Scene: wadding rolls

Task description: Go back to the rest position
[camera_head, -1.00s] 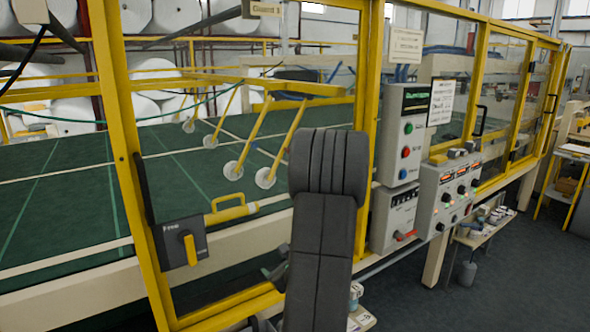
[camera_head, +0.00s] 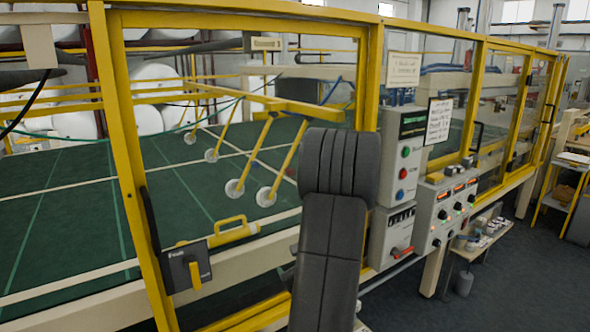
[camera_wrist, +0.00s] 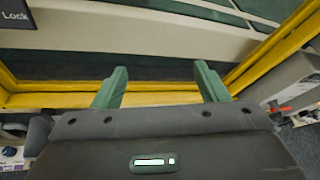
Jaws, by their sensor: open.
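My gripper (camera_wrist: 160,82) shows in the wrist view with its two green fingers spread apart and nothing between them. It faces the yellow frame and the beige rail of the machine, and I cannot tell how far off they are. In the head view my dark arm stands upright in front of the machine, and the gripper is hidden behind it.
A yellow-framed guard (camera_head: 371,75) encloses a green machine bed (camera_head: 70,215). A black lock box (camera_head: 187,266) sits on the frame at left. Grey control boxes (camera_head: 446,210) stand right of my arm. A small shelf (camera_head: 478,247) holds small items.

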